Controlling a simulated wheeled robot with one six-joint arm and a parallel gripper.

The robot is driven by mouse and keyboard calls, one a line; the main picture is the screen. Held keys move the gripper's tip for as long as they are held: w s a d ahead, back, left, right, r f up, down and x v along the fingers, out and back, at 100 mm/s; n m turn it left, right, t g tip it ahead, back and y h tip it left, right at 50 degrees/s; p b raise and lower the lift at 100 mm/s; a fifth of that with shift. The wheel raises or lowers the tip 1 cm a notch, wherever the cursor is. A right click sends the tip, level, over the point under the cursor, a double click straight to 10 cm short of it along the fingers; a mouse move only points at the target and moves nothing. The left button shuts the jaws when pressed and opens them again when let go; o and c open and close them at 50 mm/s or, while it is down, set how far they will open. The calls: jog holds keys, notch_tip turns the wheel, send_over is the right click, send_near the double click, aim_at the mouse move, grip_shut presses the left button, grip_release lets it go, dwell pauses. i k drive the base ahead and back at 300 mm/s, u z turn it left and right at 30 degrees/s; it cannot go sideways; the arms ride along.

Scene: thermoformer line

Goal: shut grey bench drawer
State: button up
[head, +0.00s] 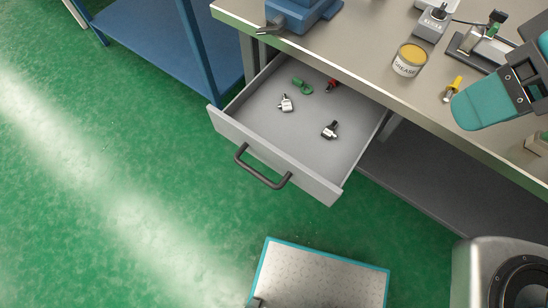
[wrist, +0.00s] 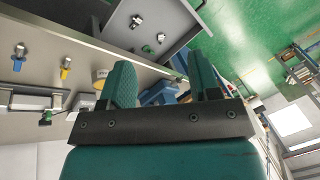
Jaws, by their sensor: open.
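The grey bench drawer (head: 230,128) is pulled well out from under the bench top in the head view. Its dark bar handle (head: 262,172) is on the front panel. Inside lie a green fitting (head: 302,86), two small metal-and-black fittings and a partly hidden red-and-black one. The drawer also shows at the top of the wrist view (wrist: 178,22). My gripper (wrist: 163,72) is open with its teal fingers apart and nothing between them. In the head view part of it shows at the right edge, over the bench top, apart from the drawer and its handle.
On the bench top (head: 350,62) stand a grease tin (head: 408,62), a yellow-ended fitting (head: 453,88), a blue device (head: 298,12) and metal fixtures. A blue rack (head: 170,45) is left of the drawer. Green floor in front of the drawer is clear, with a teal-edged plate (head: 320,275) nearer.

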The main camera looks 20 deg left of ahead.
aim_at(292, 144)
jog(key=k, duration=1.2)
jog(key=z, duration=0.3)
jog(key=i, duration=0.65)
jog(key=u, duration=0.4)
